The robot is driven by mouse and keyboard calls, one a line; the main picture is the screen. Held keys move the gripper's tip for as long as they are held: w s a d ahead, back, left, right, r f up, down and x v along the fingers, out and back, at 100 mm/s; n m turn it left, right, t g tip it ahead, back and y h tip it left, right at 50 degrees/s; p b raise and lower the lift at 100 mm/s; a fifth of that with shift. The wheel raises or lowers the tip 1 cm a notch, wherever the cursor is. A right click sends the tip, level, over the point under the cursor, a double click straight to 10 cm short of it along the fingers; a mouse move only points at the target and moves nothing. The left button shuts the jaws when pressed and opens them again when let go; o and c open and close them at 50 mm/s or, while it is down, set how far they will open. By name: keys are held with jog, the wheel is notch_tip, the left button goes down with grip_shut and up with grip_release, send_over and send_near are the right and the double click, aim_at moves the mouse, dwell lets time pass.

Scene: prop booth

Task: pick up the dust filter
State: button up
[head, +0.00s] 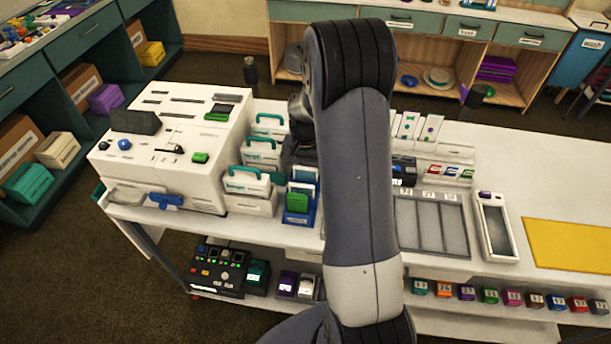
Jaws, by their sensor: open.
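I cannot tell for certain which thing is the dust filter. Several white cartridge-like pieces with teal handles stand in white holders beside the big white machine: a front one (246,181), a middle one (262,153) and a back one (270,124). Their small labels are too blurred to read. My arm rises across the middle of the head view and bends down behind itself. Only dark wrist parts show at its left edge, close to the right of the cartridges. The fingers of my gripper are hidden behind the arm, and so is part of the counter.
The white machine (185,120) fills the counter's left end. A blue holder (297,208) stands right of the cartridges. Right of my arm are a grey divided tray (433,223), a narrow white tray (496,228) and a yellow mat (570,243). Small numbered boxes line the lower shelf.

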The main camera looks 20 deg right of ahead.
jog(key=shift+c, duration=0.3)
jog(key=c, duration=0.7)
jog(key=shift+r, duration=0.15)
notch_tip(320, 180, up, 10)
jog(key=shift+f+b, duration=0.1)
jog(key=shift+b, duration=0.75)
